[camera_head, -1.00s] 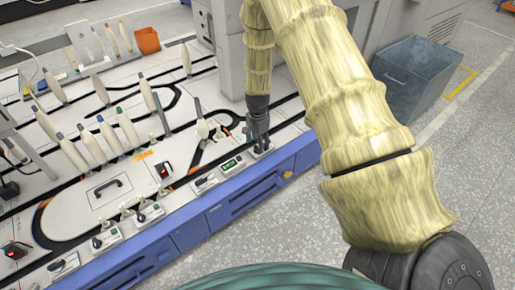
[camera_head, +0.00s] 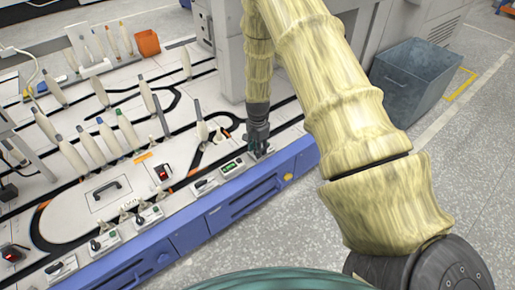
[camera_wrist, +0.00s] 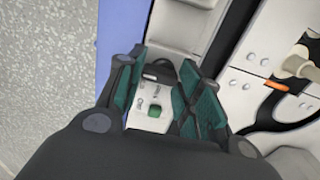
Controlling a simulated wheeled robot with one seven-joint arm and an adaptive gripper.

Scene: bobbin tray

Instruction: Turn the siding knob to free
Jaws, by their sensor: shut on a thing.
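My gripper (camera_head: 258,142) is at the front right of the bobbin table, above a small control plate at the blue front edge. In the wrist view my gripper (camera_wrist: 160,95) has its green-padded fingers on both sides of the light control plate (camera_wrist: 151,121), shut on the siding knob. The knob is mostly hidden; a dark part (camera_wrist: 161,73) shows between the fingers. The plate bears small marks and a green square (camera_wrist: 154,112). I cannot read the marks or tell which way the knob points.
A green-lit display (camera_head: 231,167) and another switch plate (camera_head: 204,186) sit left of my gripper. Several upright bobbins stand on the white table (camera_head: 90,205) with black tracks. A grey bin (camera_head: 405,85) stands on the floor at the right. An orange box (camera_head: 147,43) is at the back.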

